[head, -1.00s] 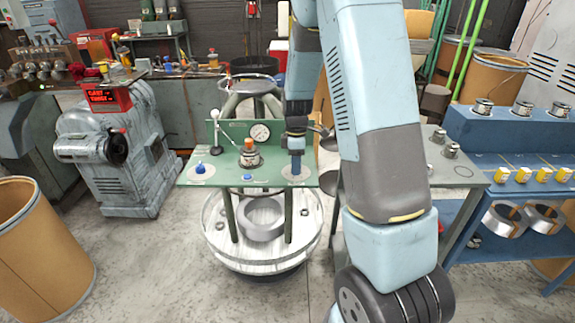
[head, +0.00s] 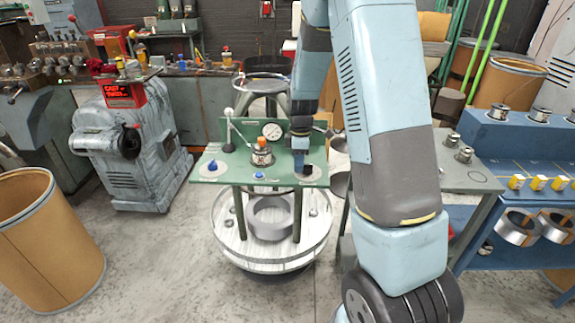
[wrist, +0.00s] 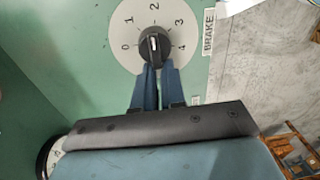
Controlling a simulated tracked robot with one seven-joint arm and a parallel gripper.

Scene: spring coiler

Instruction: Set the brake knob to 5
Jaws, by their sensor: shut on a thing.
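The brake knob (wrist: 148,40) is black with a white line, at the middle of a pale round dial (wrist: 122,30) beside a BRAKE label (wrist: 208,32). In the wrist view the numerals 0 to 4 show; the lower dial is hidden behind my fingers. The white line runs roughly up and down in the picture, its upper end toward the 2; I cannot tell which end is the pointer. My gripper (wrist: 153,66) is shut on the knob. In the head view my gripper (head: 302,160) is at the right dial of the green panel (head: 225,172).
The panel also carries a gauge (head: 272,131), a white-knobbed lever (head: 229,115), an orange-topped part (head: 262,150) and a blue knob (head: 212,165). A grey table (head: 470,178) stands close on the right. A cardboard drum (head: 45,240) stands at the left.

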